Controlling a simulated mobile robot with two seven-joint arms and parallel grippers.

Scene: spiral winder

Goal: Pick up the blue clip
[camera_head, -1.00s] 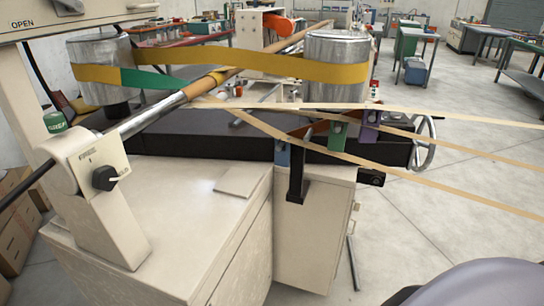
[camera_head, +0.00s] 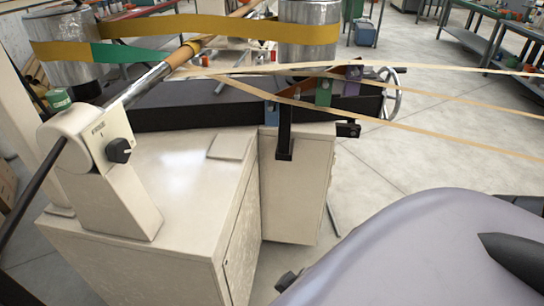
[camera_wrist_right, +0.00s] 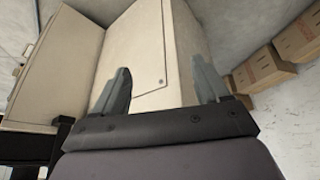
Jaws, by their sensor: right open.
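The blue clip (camera_head: 271,113) is a small blue piece at the front edge of the winder's dark bed, left of a black upright bracket, in the head view. Beside it to the right are a green clip (camera_head: 323,92) and a purple clip (camera_head: 353,79). My right gripper (camera_wrist_right: 160,82) is open and empty in the right wrist view, with its two grey fingers apart in front of a beige cabinet. The blue clip does not show in that view. My right arm fills the lower right of the head view, well short of the clip. My left gripper is not in view.
The beige machine cabinet (camera_head: 190,190) stands below the clips, with a black bracket (camera_head: 285,135) on its front. Tan strips (camera_head: 430,100) stretch to the right past the clips. A handwheel (camera_head: 392,95) is at the bed's right end. Cardboard boxes (camera_wrist_right: 261,70) stand by the wall.

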